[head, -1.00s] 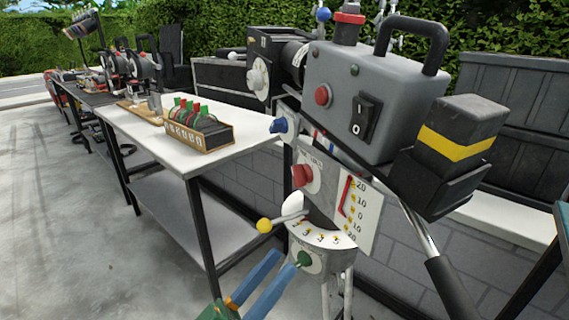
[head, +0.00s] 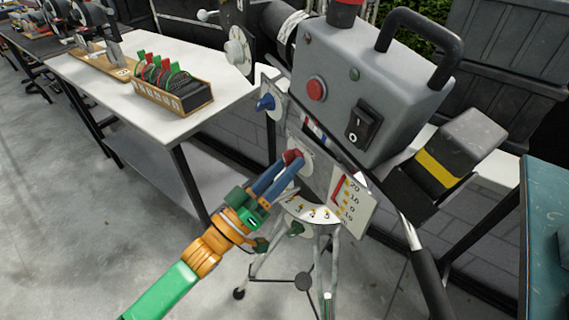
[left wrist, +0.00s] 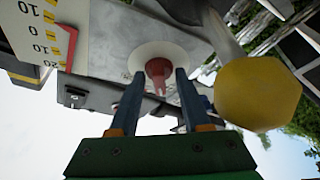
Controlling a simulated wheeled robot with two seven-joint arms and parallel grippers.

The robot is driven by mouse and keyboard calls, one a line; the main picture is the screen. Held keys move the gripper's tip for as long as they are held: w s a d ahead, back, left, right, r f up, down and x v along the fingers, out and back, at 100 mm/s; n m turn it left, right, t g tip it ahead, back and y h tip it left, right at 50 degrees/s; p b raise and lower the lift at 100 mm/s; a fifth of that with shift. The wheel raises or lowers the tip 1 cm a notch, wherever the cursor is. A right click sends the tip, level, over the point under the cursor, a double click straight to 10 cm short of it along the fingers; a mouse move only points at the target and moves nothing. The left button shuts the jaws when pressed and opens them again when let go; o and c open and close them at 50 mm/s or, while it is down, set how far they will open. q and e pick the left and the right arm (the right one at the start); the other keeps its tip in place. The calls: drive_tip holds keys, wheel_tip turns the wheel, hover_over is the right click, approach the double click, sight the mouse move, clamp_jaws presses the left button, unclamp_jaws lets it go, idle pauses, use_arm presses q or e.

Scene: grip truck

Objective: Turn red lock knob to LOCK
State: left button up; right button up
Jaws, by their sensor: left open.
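The red lock knob (head: 292,156) sits on a pale round plate on the front of the grey tripod-mounted device. My left gripper (head: 286,172) reaches up from the lower left, with its blue fingers at the knob. In the left wrist view the red knob (left wrist: 159,72) shows between and just beyond the two open fingertips (left wrist: 155,85). The fingers stand on either side of it, and I cannot tell whether they touch it. Any lettering around the knob is unreadable. My right gripper is not in view.
A blue knob (head: 266,103) is above left and a green knob (head: 295,229) below. A yellow ball handle (left wrist: 258,93) is close beside my fingers in the wrist view. The grey box with a red button (head: 316,89) is above. A white table (head: 110,95) stands left.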

use_arm(q)
clamp_jaws()
drive_tip(key=shift+m, duration=0.3)
drive_tip(key=m+g+h+b, duration=0.1)
drive_tip(key=m+b, duration=0.1)
drive_tip(key=m, duration=0.1)
drive_tip(key=shift+a+f+m+h, duration=0.1)
drive_tip(key=shift+f+m+h, duration=0.05)
drive_tip(key=shift+m+h, duration=0.2)
drive_tip(key=m+g+h+b, duration=0.1)
drive_tip(key=m, duration=0.3)
drive_tip(key=shift+w+g+h+b, duration=0.15)
drive_tip(key=shift+g+h+b, duration=0.2)
drive_tip(key=shift+g, duration=0.05)
drive_tip(key=shift+w+a+r+m+g+h+b, duration=0.1)
drive_tip(key=shift+m+g+h+b, duration=0.2)
drive_tip(key=shift+m+g, duration=0.85)
drive_tip(key=shift+r+m+g+h+b, duration=0.1)
drive_tip(key=shift+m+g+h+b, duration=0.2)
drive_tip(key=shift+m, duration=1.5)
drive_tip(key=shift+w+a+r+m+g+h+b, duration=0.1)
drive_tip(key=shift+m+g+h+b, duration=0.15)
drive_tip(key=shift+m+g, duration=0.9)
drive_tip(key=shift+m, duration=0.65)
